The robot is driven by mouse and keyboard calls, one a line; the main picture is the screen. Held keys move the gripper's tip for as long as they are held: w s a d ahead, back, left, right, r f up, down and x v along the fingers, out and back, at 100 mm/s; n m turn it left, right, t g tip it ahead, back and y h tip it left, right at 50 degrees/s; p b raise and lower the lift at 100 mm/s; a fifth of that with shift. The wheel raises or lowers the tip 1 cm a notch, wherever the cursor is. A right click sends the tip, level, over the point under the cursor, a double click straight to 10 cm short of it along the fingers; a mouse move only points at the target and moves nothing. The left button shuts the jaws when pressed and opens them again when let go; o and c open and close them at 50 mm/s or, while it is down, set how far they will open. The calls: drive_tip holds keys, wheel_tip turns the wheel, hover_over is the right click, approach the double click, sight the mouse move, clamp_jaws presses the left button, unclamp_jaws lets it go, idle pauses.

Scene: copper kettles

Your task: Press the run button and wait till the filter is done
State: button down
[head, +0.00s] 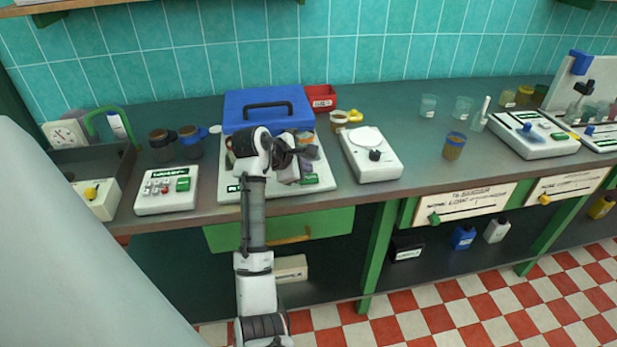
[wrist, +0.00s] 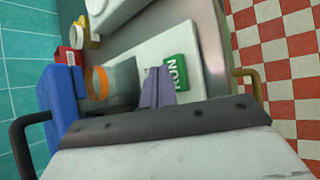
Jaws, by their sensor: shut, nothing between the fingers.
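The white filter machine (head: 229,188) with a raised blue lid (head: 245,112) stands on the bench at centre left. Its green run button (head: 309,180) is at the front right of its base; in the wrist view the button (wrist: 177,72) shows the word RUN. My gripper (head: 291,178) is over the machine's front, just left of the button. In the wrist view my gripper's fingertips (wrist: 156,84) are shut and empty, right beside the button. I cannot tell whether they touch it. A grey vessel with an orange rim (wrist: 98,84) sits on the machine, partly hidden by my arm.
A white scale (head: 386,165) stands close to the right, and a keypad box (head: 163,203) to the left. A red bin (head: 320,98) and a yellow cup (head: 339,118) are behind. Glass beakers (head: 428,106) stand farther right. The bench between the scale and beakers is mostly clear.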

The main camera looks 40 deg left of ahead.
drive_tip(key=shift+f+p, duration=0.35)
drive_tip(key=shift+f, duration=0.05)
drive_tip(key=shift+f, duration=0.45)
idle(0.6)
drive_tip(key=shift+r+p, duration=0.1)
drive_tip(key=shift+p, duration=0.2)
drive_tip(key=shift+r+p, duration=0.85)
drive_tip(key=shift+p, duration=0.3)
wheel_tip(320, 180, up, 3)
drive_tip(key=p, duration=0.3)
drive_tip(key=shift+f, duration=0.1)
drive_tip(key=shift+r+p, duration=0.35)
drive_tip(key=shift+r, duration=0.65)
